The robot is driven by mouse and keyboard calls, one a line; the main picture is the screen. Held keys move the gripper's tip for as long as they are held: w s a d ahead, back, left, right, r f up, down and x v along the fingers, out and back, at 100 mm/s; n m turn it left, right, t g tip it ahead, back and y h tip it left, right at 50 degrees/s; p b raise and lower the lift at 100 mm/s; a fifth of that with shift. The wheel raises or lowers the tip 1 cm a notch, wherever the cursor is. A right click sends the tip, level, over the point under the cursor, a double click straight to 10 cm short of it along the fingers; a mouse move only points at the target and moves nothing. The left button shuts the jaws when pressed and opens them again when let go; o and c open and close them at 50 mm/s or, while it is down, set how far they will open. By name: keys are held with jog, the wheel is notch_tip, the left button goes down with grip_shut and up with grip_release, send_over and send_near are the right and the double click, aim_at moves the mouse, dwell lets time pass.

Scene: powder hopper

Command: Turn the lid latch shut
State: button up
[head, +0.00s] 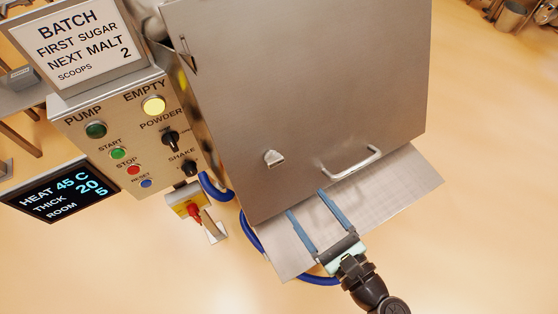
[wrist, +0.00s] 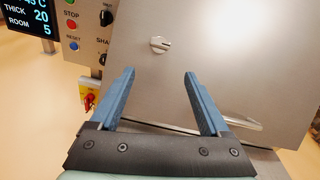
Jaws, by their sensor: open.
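The hopper lid (head: 310,90) is a large flat steel panel, and it fills the middle of the head view. The lid latch (head: 274,157) is a small metal knob on its lower left part; it also shows in the wrist view (wrist: 160,45), above and between my fingers. A bar handle (head: 352,163) sits to the right of the latch near the lid's lower edge. My gripper (head: 306,203) is open with its blue fingers apart and nothing between them. It is below the latch and handle, near the lid's lower edge. In the wrist view my gripper (wrist: 158,75) points up toward the lid.
A control panel (head: 125,135) with lamps, buttons and knobs stands left of the lid. A batch sign (head: 80,45) and a dark readout screen (head: 62,190) are farther left. A red-and-yellow switch (head: 193,210) and blue hoses (head: 250,232) hang below. A steel shelf (head: 410,190) juts out under the lid.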

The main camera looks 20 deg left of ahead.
aim_at(274, 160)
jog(key=w+a+m, duration=0.1)
jog(key=w+a, duration=0.1)
jog(key=a, duration=0.1)
jog(key=w+a+p, duration=0.1)
jog(key=w+a, duration=0.1)
jog(key=a, duration=0.1)
jog(key=w+a+m+t, duration=0.1)
jog(key=w+a, duration=0.1)
jog(key=a, duration=0.1)
jog(key=shift+w+a+m, duration=0.25)
jog(key=shift+a+m, duration=0.05)
jog(key=shift+a, duration=0.05)
grip_shut()
dwell(0.4)
